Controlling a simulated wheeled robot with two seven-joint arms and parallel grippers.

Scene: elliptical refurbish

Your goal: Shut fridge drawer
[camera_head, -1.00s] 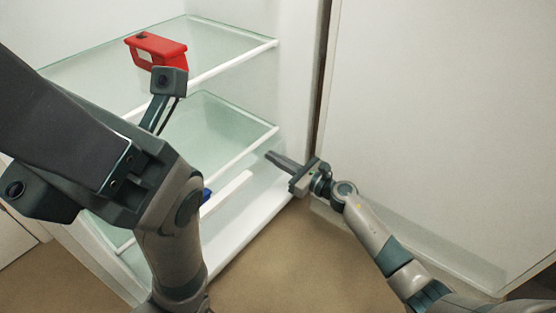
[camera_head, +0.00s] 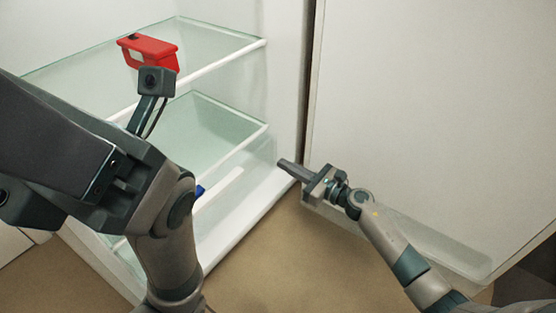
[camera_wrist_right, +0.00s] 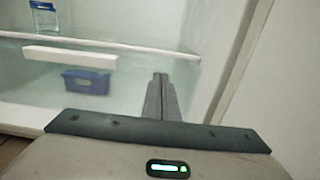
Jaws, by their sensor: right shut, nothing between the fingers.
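The fridge (camera_head: 286,95) stands open. Low inside it is a clear drawer with a white front bar (camera_head: 219,191); the bar also shows in the right wrist view (camera_wrist_right: 70,58). I cannot tell exactly how far out the drawer is. My right gripper (camera_head: 283,165) is shut and empty, near the lower right edge of the fridge opening, apart from the bar. Its fingers (camera_wrist_right: 160,78) point into the fridge, right of the bar. My left gripper (camera_head: 50,130) is a large dark shape close to the camera; its fingertips are out of frame, and its arm hides part of the drawer.
A red object (camera_head: 163,47) is on the upper glass shelf (camera_head: 215,40). A blue container (camera_wrist_right: 87,82) shows below the bar. The open white door (camera_head: 430,110) stands close on the right. Brown floor (camera_head: 275,265) is clear in front.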

